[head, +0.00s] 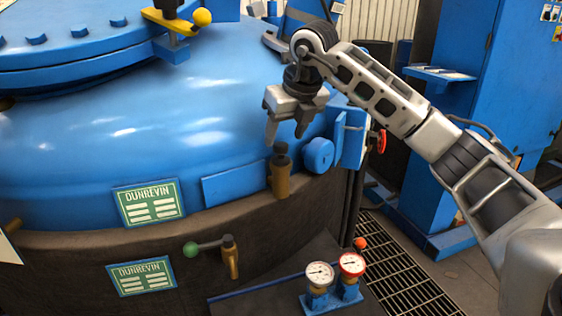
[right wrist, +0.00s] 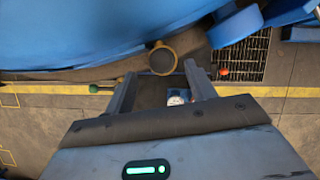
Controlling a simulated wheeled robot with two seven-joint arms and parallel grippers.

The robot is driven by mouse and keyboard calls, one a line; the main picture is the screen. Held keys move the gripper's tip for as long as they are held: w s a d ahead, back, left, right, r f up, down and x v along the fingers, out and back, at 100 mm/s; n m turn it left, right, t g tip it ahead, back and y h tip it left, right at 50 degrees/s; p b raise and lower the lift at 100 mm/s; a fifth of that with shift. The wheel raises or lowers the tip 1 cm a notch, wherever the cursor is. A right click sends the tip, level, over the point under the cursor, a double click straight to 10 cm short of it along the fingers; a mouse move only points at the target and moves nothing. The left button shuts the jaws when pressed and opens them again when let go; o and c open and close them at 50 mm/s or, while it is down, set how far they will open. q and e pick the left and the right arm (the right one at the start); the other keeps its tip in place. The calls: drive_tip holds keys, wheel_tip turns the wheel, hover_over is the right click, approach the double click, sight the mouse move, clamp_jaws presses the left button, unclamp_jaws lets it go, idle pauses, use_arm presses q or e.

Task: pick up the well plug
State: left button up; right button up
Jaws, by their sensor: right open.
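What looks like the well plug (head: 281,155) is a dark knob on top of an upright brass-coloured fitting (head: 280,182) at the right shoulder of the blue furnace vessel. In the right wrist view the plug (right wrist: 162,59) shows from above as a dark disc with a brass rim. My right gripper (head: 286,130) is open and empty, pointing down just above the plug, with a small gap that I cannot measure. In the right wrist view the plug lies just beyond the gap between the fingertips (right wrist: 157,74). My left gripper is not in view.
A blue round boss (head: 319,154) sits close right of the plug. A brass valve with a green-knobbed lever (head: 208,246) and two pressure gauges (head: 335,270) are below. The blue vessel (head: 215,95) rises left of the gripper. A floor grating (head: 400,275) lies lower right.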

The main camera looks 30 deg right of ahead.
sight(281, 144)
drive_tip(key=x, duration=0.5)
drive_tip(key=shift+w+r, duration=0.1)
drive_tip(key=shift+w, duration=0.05)
drive_tip(key=c, duration=1)
